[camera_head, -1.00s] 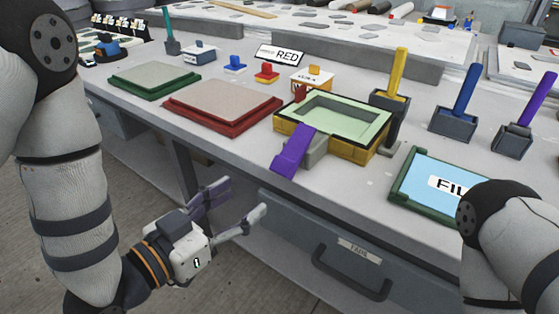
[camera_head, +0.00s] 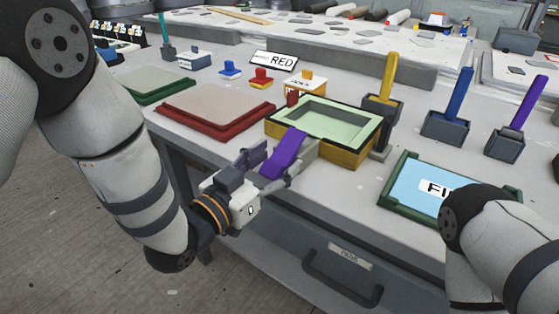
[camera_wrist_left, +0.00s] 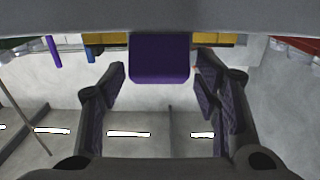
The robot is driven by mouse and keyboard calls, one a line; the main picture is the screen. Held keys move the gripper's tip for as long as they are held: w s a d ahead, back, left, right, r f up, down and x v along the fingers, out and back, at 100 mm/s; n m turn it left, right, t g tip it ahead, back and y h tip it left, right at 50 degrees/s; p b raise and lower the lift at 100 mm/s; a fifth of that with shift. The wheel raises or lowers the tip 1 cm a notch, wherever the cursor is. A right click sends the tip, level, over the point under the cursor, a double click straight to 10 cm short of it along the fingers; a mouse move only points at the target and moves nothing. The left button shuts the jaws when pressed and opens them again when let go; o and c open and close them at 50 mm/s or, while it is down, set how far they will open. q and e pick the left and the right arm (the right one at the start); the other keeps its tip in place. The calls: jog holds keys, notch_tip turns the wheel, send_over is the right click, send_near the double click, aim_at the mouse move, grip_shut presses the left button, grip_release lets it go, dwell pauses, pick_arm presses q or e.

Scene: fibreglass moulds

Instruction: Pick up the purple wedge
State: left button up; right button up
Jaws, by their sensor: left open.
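In the left wrist view the wedge (camera_wrist_left: 159,58) shows between the two open fingers (camera_wrist_left: 160,85), with gaps on both sides. My right gripper is out of view; only part of my right arm shows at the lower right.
A red-framed board (camera_head: 215,112) and a green-framed board (camera_head: 152,86) lie to the left. A green-framed blue sign (camera_head: 430,185) lies to the right. Yellow (camera_head: 385,82), blue (camera_head: 461,90) and purple (camera_head: 526,105) handles stand in grey holders. A drawer (camera_head: 330,255) is below the table edge.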

pick_arm(q)
jog(key=c, duration=1.3)
jog(key=shift+r, duration=0.1)
jog(key=shift+c, duration=0.2)
